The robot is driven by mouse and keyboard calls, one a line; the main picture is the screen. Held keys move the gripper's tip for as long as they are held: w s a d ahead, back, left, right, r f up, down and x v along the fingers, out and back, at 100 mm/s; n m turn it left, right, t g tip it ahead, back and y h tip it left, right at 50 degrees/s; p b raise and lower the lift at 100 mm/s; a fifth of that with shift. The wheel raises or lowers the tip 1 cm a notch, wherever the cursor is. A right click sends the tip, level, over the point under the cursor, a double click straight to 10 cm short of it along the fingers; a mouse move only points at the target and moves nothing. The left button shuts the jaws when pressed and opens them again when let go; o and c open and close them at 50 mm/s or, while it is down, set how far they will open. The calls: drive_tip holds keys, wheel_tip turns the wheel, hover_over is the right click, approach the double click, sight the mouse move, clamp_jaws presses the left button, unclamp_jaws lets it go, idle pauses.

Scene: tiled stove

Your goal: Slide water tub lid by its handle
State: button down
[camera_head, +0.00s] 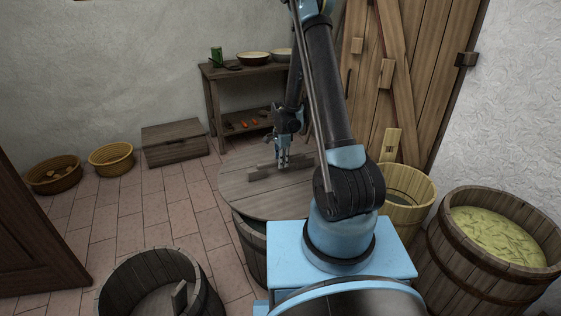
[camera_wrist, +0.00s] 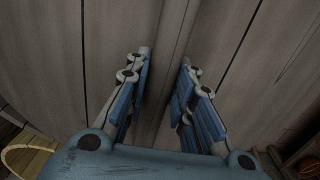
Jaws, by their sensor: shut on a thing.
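The round wooden lid (camera_head: 238,193) lies flat over the water tub (camera_head: 253,254), whose front wall and a strip of its opening show below the lid's near edge. Most of the tub is hidden by the lid and my arm. A wooden bar handle (camera_head: 262,173) crosses the lid's top. My gripper (camera_head: 284,164) points down at the handle and is shut on it. In the wrist view, the handle (camera_wrist: 174,60) runs between my two fingers (camera_wrist: 168,80), with lid planks (camera_wrist: 100,50) on both sides.
A low table (camera_head: 240,72) with bowls stands behind, beside a wooden chest (camera_head: 174,144). Two baskets (camera_head: 110,158) sit at the left wall. An open tub (camera_head: 150,275) stands front left. A pale bucket (camera_head: 408,210) and a filled barrel (camera_head: 445,235) stand right. Floor left of the lid is clear.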

drive_tip(key=shift+s+d, duration=0.25)
drive_tip(key=shift+s, duration=0.3)
drive_tip(key=shift+s+d, duration=0.2)
drive_tip(key=shift+s, duration=0.3)
drive_tip(key=c, duration=1.3)
unclamp_jaws()
drive_tip(key=shift+r, duration=0.15)
